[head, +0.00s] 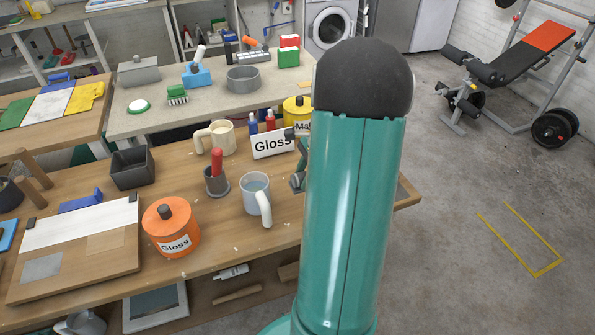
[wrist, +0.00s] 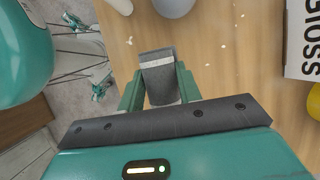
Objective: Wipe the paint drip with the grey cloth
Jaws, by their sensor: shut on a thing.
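My gripper (wrist: 159,88) is shut on a dark grey folded piece with a pale band, which looks like the grey cloth (wrist: 157,74). It is above the wooden bench top (wrist: 215,75). In the head view my own arm hides most of the gripper, and only a small part shows left of the arm, near the white "Gloss" sign (head: 273,142). I cannot make out the paint drip in either view. Small pale specks lie on the bench, and I cannot tell what they are.
A yellow tin (head: 297,108) is behind the sign. The bench's right edge is close.

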